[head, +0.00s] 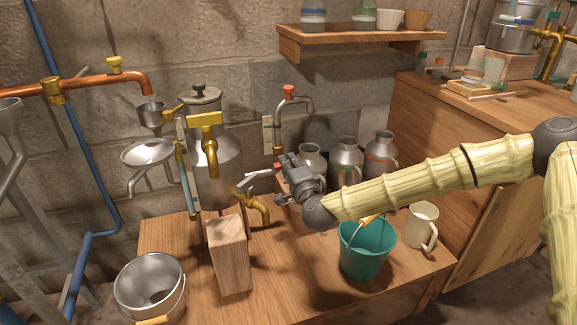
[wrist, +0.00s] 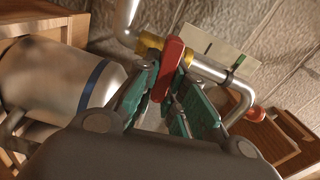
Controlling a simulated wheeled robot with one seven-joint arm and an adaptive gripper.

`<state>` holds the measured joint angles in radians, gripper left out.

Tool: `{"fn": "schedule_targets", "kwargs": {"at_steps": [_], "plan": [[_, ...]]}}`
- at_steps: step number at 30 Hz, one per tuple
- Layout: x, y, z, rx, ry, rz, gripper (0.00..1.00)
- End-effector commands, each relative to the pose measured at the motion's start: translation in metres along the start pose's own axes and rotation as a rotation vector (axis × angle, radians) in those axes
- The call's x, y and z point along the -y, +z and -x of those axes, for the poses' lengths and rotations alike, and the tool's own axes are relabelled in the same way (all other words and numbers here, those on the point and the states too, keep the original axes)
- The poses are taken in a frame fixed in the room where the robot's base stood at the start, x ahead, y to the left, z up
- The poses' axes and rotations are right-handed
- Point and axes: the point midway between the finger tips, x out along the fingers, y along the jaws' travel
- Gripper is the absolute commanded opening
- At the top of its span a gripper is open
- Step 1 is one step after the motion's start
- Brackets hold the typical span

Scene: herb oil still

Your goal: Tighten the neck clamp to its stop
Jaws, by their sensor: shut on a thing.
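My gripper (head: 281,168) is at the lower end of a grey wall pipe (head: 279,130). In the wrist view its green fingers (wrist: 166,100) are closed on a red handle (wrist: 168,68) beside a brass fitting (wrist: 149,41) on that pipe. The handle's lower part is between the fingers. The still (head: 216,155) stands left of my gripper, with a yellow T-shaped handle (head: 205,120) near its top and a brass spout (head: 259,207) low on its right. I cannot tell for sure which part is the neck clamp, or how tight it is.
Metal cans (head: 346,160) stand close behind my gripper. A teal bucket (head: 366,256) and a cream mug (head: 420,228) stand below my arm. A wooden block (head: 229,255) and a metal pail (head: 149,285) are at the front left. A shelf (head: 350,40) hangs above.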

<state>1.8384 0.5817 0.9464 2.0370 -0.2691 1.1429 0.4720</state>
Motion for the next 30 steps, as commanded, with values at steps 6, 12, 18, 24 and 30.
{"fn": "schedule_targets", "kwargs": {"at_steps": [6,12,18,24,30], "plan": [[-0.003,0.000,0.001,0.001,0.002,-0.109,0.00],[-0.003,0.000,0.001,0.001,0.003,-0.109,0.19],[-0.002,0.000,0.000,0.001,0.002,-0.108,0.37],[-0.002,0.000,0.001,0.000,0.001,-0.108,0.37],[-0.002,0.000,0.014,0.002,0.001,-0.108,0.37]]}}
